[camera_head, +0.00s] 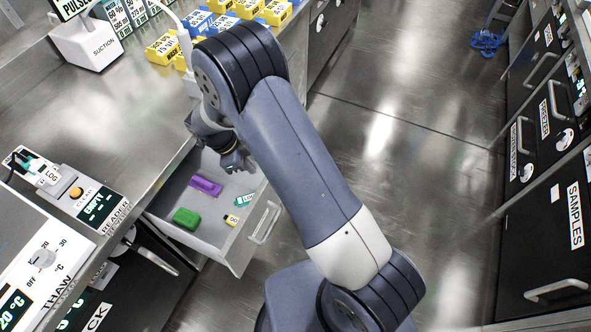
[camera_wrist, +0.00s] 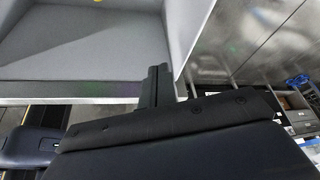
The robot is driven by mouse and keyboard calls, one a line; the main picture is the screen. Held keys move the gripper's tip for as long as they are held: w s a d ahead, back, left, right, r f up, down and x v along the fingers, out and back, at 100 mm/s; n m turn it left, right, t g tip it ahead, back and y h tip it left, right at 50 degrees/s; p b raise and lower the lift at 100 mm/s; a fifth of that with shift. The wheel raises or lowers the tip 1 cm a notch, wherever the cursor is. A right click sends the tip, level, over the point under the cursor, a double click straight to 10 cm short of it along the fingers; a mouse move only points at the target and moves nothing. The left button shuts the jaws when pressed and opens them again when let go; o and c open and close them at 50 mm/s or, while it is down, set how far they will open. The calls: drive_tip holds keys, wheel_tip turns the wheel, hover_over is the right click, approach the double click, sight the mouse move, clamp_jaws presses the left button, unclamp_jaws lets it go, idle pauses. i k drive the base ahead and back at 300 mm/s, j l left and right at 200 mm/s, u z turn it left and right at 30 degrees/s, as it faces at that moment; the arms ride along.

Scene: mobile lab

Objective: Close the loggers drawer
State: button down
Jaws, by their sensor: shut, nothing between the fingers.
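The open drawer (camera_head: 212,239) sticks out from under the left bench and holds a purple block (camera_head: 205,186), a green block (camera_head: 187,218), a small yellow item (camera_head: 231,220) and a teal-labelled item (camera_head: 244,200). Its bar handle (camera_head: 264,222) is on the front face. I cannot read a name on the drawer. My gripper (camera_head: 238,162) is above the drawer's far end, near the bench edge, partly hidden by my arm. In the wrist view my gripper (camera_wrist: 158,76) is shut and empty, its fingertips close to a grey tray-like interior (camera_wrist: 80,48), seemingly the drawer. Contact cannot be told.
The bench (camera_head: 130,115) carries a suction unit (camera_head: 88,42), yellow and blue boxes (camera_head: 170,48), a reader (camera_head: 95,205) and a thaw unit (camera_head: 40,262). Black cabinets, one marked samples (camera_head: 573,215), line the right side. The floor (camera_head: 420,170) between is clear.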

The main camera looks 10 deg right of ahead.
sight(234, 249)
drive_tip(key=l+z, duration=0.2)
drive_tip(key=k+l+u, duration=0.15)
drive_tip(key=k+l, duration=0.15)
drive_tip(key=l, duration=0.2)
drive_tip(key=k+l+u, duration=0.15)
drive_tip(key=k+l, duration=0.2)
drive_tip(key=l, duration=0.1)
